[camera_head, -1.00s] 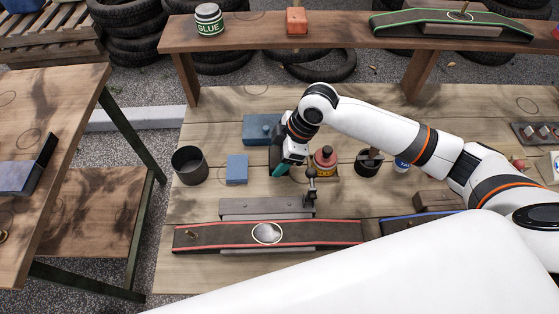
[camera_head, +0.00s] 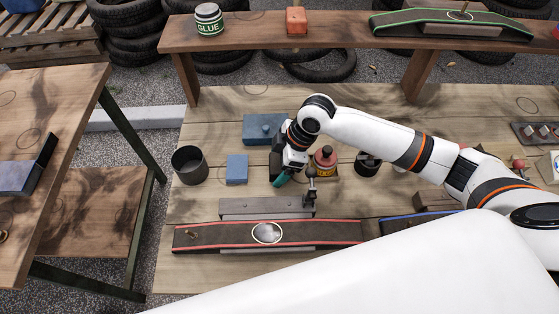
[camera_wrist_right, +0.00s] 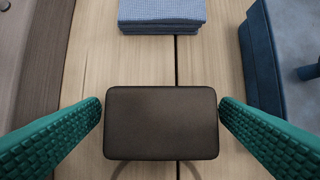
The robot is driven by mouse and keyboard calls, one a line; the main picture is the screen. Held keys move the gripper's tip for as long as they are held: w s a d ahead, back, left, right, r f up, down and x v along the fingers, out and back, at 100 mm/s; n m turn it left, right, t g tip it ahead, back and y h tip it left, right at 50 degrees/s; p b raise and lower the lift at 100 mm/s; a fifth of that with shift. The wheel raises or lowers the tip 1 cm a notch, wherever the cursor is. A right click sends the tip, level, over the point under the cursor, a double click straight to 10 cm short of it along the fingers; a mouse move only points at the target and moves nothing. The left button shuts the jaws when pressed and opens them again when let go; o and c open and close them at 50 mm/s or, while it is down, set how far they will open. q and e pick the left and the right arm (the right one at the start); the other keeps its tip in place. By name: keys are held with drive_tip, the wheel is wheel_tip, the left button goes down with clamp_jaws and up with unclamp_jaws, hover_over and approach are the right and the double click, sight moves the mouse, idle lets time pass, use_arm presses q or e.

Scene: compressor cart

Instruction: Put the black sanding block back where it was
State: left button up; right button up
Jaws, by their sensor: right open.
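The black sanding block (camera_wrist_right: 160,123) is in the right wrist view, a dark rounded rectangle seen from above, over the wooden bench. My right gripper (camera_wrist_right: 160,118) is open, with one teal finger on each side of the block and only narrow gaps visible. I cannot tell whether the block rests on the bench. In the head view my right gripper (camera_head: 282,180) points down behind the grey clamp bar, and the block is not distinguishable there. My left gripper is not in view.
A blue folded cloth (camera_head: 237,169) and a blue box (camera_head: 257,128) are close to the gripper. A dark cup (camera_head: 189,165), red-capped bottle (camera_head: 325,162), grey bar (camera_head: 258,208) and red-edged sanding belt (camera_head: 210,237) surround it. Bare bench lies left of the bar.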

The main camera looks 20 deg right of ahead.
drive_tip(key=v, duration=1.2)
